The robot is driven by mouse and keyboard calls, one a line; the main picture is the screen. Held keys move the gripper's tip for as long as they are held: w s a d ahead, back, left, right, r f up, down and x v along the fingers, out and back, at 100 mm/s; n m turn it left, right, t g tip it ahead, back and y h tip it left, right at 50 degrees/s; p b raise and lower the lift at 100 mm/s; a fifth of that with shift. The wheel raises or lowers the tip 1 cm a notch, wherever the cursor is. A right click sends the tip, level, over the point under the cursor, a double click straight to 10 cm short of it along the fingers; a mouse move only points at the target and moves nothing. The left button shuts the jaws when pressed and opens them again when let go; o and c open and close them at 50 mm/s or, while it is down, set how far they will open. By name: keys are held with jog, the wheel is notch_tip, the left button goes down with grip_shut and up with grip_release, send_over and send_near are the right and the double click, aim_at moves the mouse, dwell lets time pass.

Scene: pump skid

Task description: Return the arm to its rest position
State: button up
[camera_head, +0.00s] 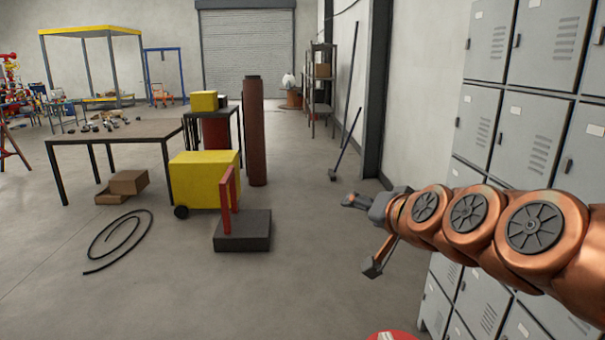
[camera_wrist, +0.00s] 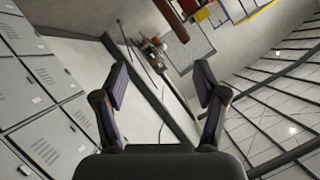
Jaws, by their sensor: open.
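My copper-coloured arm reaches in from the right edge of the head view, in front of the grey lockers. My gripper (camera_head: 358,234) is at its far end, over the open floor. In the wrist view my gripper (camera_wrist: 160,88) shows two dark fingers spread wide apart with nothing between them. The wrist view is tilted, with the lockers on the left and the ceiling on the right.
Grey lockers (camera_head: 527,135) stand close to my arm on the right. A yellow box on wheels (camera_head: 200,180), a dark block with a red post (camera_head: 242,231), a table (camera_head: 120,133) and a coiled hose (camera_head: 110,240) are to the left. A red round thing (camera_head: 392,336) shows at the bottom edge. The floor between is clear.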

jog(key=s+d+f+n+g+h, duration=0.15)
jog(key=s+f+n+g, duration=0.25)
jog(key=s+f+g, duration=1.2)
jog(key=s+d+f+h, duration=0.1)
jog(key=s+f, duration=0.3)
jog(key=s, duration=0.5)
jog(key=s+d+f+t+h, duration=0.1)
jog(key=s+d+f, duration=0.2)
jog(key=s, duration=0.7)
jog(key=shift+d+f+h, duration=0.25)
jog(key=shift+f+h, duration=0.1)
